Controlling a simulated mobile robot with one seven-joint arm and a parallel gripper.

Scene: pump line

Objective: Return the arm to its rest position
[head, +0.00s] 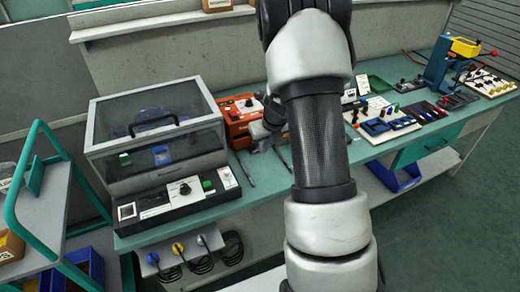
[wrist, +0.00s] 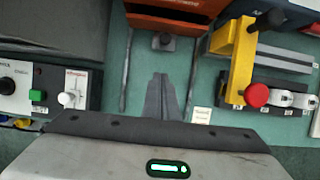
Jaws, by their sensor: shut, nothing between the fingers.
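My gripper (wrist: 160,78) shows in the wrist view as two dark grey fingers drawn together with nothing between them. It hangs over the green bench top (wrist: 205,75), in front of an orange unit (wrist: 185,8). In the head view my arm reaches forward over the bench, and the arm itself hides most of the gripper. I cannot tell the exact height of the fingertips above the bench.
A clear-lidded test box (head: 160,140) stands left of my arm, beside the orange unit (head: 238,118). A yellow bracket with a red knob (wrist: 240,65) is right of my fingers. A blue press (head: 440,66) stands far right. A green-framed cart (head: 45,200) is at left.

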